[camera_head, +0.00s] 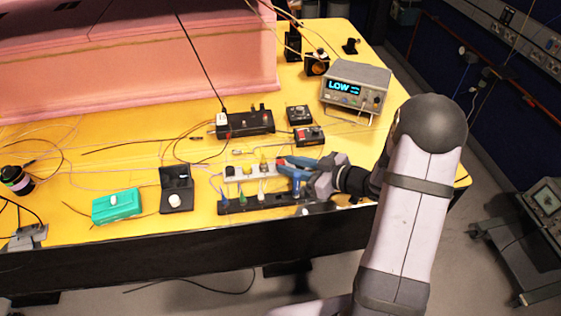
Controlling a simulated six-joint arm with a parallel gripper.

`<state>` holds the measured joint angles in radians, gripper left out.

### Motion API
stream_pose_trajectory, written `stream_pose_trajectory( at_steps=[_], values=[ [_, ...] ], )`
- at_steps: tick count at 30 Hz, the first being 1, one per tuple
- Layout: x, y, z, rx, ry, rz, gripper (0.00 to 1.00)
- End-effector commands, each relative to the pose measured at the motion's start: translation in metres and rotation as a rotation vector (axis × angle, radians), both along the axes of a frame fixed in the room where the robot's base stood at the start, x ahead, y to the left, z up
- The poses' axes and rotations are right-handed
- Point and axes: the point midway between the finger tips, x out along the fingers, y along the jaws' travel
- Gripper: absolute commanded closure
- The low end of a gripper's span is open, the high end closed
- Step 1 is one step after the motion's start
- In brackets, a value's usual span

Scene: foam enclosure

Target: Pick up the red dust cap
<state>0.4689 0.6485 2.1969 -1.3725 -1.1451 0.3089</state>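The red dust cap (280,163) is small and appears at the right end of a row of caps on a pale strip (240,174), near the table's front edge. A yellow cap stands just left of it. My gripper (285,166), with two blue fingers, reaches in from the right, and its fingertips are at the red cap. The fingers look spread apart farther back, but the tips are too small to tell whether they touch or grip the cap. The cap's right side is partly hidden by the fingers.
A black strip with coloured plugs (238,205) lies just in front. Behind are a black box (245,123), small switch boxes (307,135) and a meter reading LOW (355,84). A teal box (117,206) and an open black case (176,190) are left. Thin cables cross the table.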

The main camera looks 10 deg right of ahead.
Motion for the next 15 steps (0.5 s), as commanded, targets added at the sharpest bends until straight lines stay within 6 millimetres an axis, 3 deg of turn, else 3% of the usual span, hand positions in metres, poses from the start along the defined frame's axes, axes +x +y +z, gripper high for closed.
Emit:
stream_pose_trajectory(
  at_steps=[11,14,15],
  values=[
    [0.0061,0.0061,-0.0035,0.000,0.000,-0.001,0.75],
    [0.0060,0.0061,-0.0034,0.000,0.000,-0.001,0.98],
    [0.0059,0.0060,-0.0034,0.000,0.000,-0.001,1.00]
  ],
)
